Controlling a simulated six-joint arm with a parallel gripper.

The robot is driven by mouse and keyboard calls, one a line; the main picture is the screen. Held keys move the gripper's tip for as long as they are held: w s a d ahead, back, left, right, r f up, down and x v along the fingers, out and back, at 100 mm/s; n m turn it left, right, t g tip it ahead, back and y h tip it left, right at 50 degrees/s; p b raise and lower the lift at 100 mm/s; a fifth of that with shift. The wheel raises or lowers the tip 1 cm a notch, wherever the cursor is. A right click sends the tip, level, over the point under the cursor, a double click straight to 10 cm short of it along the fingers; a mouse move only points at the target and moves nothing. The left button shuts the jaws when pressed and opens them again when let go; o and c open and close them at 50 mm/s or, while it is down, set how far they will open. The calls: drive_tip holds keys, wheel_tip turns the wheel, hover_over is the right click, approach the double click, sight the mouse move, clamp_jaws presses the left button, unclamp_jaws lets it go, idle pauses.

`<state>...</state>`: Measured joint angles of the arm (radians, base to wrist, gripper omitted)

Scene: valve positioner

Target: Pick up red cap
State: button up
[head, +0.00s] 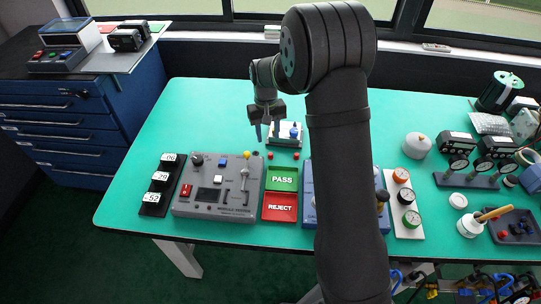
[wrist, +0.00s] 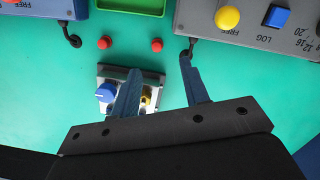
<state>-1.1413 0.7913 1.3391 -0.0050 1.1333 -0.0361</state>
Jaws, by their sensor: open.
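The wrist view is turned round and shows one red cap (wrist: 105,42) at left and another red cap (wrist: 157,45) nearer the fingers. My gripper (head: 267,134) is open and points down above the table, behind the caps; its fingers (wrist: 160,68) hold nothing. A pale block with a blue knob (wrist: 105,93) and a yellowish fitting is partly hidden behind one finger.
The green PASS tray (head: 283,179) and red REJECT tray (head: 280,207) stand between the grey tester (head: 219,206) and a blue unit (head: 308,190) partly hidden by my arm. Dark cable ends (wrist: 73,40) lie near the caps. Gauges and jars fill the right side.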

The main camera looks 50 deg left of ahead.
sight(271, 154)
drive_tip(key=f, duration=0.5)
drive_tip(key=d+f, duration=0.1)
drive_tip(key=f, duration=0.2)
drive_tip(key=shift+w, duration=0.1)
clamp_jaws()
